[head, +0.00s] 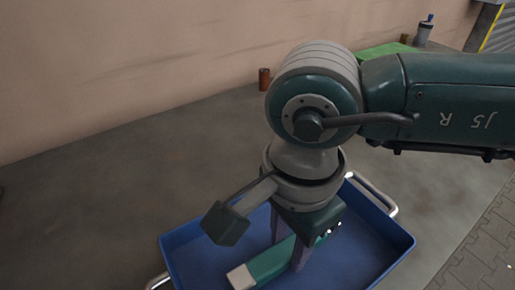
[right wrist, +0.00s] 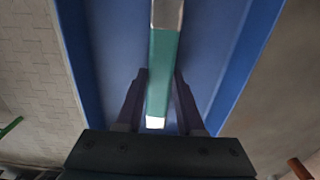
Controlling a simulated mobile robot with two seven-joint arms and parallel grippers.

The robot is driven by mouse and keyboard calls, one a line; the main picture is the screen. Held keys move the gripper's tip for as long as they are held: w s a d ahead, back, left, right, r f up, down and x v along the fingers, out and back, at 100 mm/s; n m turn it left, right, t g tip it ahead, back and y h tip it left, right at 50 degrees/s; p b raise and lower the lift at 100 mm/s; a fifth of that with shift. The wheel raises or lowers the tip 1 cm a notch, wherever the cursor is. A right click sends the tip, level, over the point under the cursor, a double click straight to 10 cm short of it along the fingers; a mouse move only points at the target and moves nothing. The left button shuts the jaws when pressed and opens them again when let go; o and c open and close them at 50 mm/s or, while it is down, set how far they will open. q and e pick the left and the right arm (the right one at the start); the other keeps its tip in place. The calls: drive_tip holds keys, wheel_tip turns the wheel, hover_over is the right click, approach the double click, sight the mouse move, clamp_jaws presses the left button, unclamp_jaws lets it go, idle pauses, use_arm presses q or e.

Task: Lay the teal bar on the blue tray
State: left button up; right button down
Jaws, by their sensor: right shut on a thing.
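The teal bar (head: 270,264) has a pale end and lies at a slant within the outline of the blue tray (head: 392,246). My right gripper (head: 288,254) comes down from above and is shut on the bar near its middle. In the right wrist view the bar (right wrist: 162,72) runs lengthwise between the two fingers (right wrist: 160,80), with the tray (right wrist: 113,60) behind it. I cannot tell whether the bar touches the tray floor. My wrist hides part of the tray's far side. My left gripper is not in view.
The tray has metal handles (head: 372,194) at its ends. A reddish-brown cylinder (head: 264,79) stands by the wall. A green surface (head: 384,49) and a grey object with a blue top (head: 424,32) are at the back right.

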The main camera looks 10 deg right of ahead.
drive_tip(key=c, duration=0.5)
unclamp_jaws()
drive_tip(key=shift+f, duration=0.1)
